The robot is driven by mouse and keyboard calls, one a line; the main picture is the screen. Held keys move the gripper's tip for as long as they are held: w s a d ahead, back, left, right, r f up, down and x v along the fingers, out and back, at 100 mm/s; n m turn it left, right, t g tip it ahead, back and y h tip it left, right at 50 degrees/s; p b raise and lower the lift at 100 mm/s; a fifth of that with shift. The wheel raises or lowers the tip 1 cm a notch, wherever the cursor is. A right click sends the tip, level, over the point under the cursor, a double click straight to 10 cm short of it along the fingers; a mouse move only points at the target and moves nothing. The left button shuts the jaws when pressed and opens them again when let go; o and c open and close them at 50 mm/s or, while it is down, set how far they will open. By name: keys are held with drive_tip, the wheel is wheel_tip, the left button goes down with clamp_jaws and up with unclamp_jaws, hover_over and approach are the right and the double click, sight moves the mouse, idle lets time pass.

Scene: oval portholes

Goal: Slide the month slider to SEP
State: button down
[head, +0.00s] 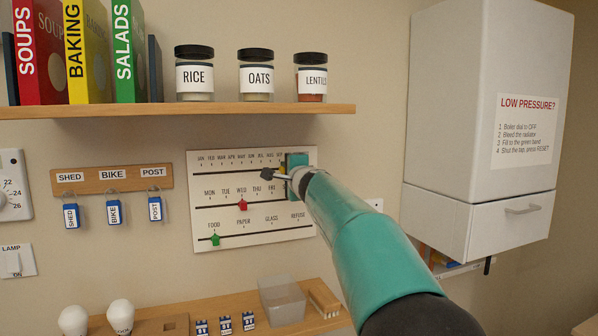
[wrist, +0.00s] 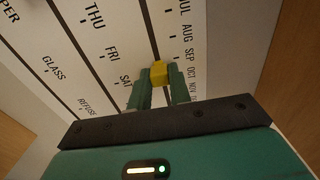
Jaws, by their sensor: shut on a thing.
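The month slider has a yellow knob (wrist: 158,72) on the upper slot of a white panel (head: 210,225). My gripper (wrist: 160,84) is shut on this knob, with a green finger on each side. In the wrist view the knob is close to the SEP and OCT labels. I cannot tell whether it lines up exactly with SEP. In the head view only a bit of yellow (head: 283,170) shows under the SEP end of the month row. My gripper covers the labels after it.
Lower slots on the panel carry a red knob (head: 242,204) under WED and a green knob (head: 215,239) under FOOD. A shelf (head: 180,110) with jars and books is above. A key rack (head: 125,179) hangs left. A white cabinet (head: 480,100) stands right.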

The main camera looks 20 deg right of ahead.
drive_tip(key=shift+a, duration=0.55)
drive_tip(key=c, duration=1.3)
unclamp_jaws()
drive_tip(key=s, duration=1.4)
